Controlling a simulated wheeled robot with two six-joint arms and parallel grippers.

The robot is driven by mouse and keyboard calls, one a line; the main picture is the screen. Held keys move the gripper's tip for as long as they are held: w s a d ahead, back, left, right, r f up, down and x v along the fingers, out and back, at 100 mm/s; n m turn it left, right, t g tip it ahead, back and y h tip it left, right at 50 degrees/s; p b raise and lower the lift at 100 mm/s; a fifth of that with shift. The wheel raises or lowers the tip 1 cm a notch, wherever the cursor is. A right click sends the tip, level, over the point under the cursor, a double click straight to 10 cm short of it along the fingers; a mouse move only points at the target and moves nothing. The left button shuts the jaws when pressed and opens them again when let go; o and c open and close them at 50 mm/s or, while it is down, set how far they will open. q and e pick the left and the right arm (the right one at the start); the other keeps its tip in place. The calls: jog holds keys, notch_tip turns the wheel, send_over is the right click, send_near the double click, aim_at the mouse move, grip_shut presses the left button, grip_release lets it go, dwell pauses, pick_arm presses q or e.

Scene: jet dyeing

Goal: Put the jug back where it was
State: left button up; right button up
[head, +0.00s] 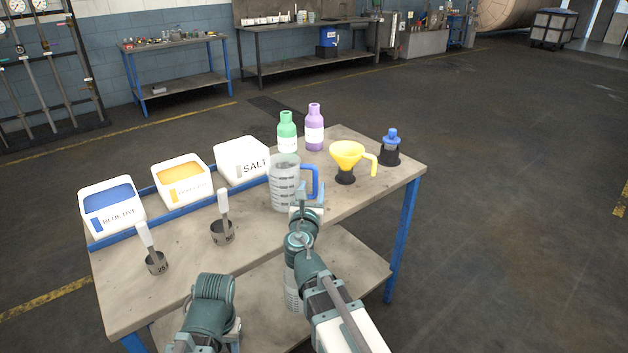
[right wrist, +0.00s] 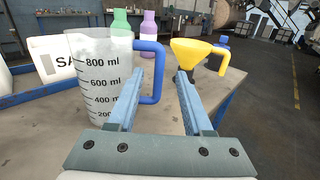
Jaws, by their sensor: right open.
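The clear measuring jug (head: 284,188) with a blue handle (head: 315,180) stands upright on the table, right of the SALT tub. It also shows in the right wrist view (right wrist: 98,78), with its handle (right wrist: 159,72) seen between my two fingers. My right gripper (head: 308,188) is open at the handle side of the jug; its fingers (right wrist: 160,75) are apart and not closed on the handle. I cannot tell whether a finger touches it. My left arm shows at the bottom of the head view, but its gripper cannot be seen.
Behind the jug stand a green bottle (head: 287,132) and a purple bottle (head: 314,128). A yellow funnel (head: 347,155) and a blue-capped dark bottle (head: 390,150) stand to the right. Tubs, including the SALT tub (head: 241,160), and two scoops (head: 222,233) are left. The table's front right is clear.

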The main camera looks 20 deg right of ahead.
jog(key=shift+v, duration=0.85)
jog(key=s+a+f+m+g+y, duration=0.1)
jog(key=s+a+f+m+g, duration=0.1)
jog(key=s+f+m+g, duration=0.5)
jog(key=s+a+f+m+g, duration=0.35)
jog(key=f+m, duration=0.55)
jog(key=m, duration=0.3)
jog(key=s+a+f+m+g+y, duration=0.2)
jog(key=s+a+f+m+g, duration=0.1)
jog(key=s, duration=0.4)
jog(key=s+a+f+m+g+y, duration=0.2)
jog(key=s+a+m+g+y, duration=0.1)
jog(key=s+a+m, duration=0.2)
jog(key=s+a, duration=0.2)
jog(key=a, duration=0.1)
jog(key=shift+f, duration=0.4)
jog(key=shift+w+a, duration=0.1)
jog(key=shift+a, duration=0.05)
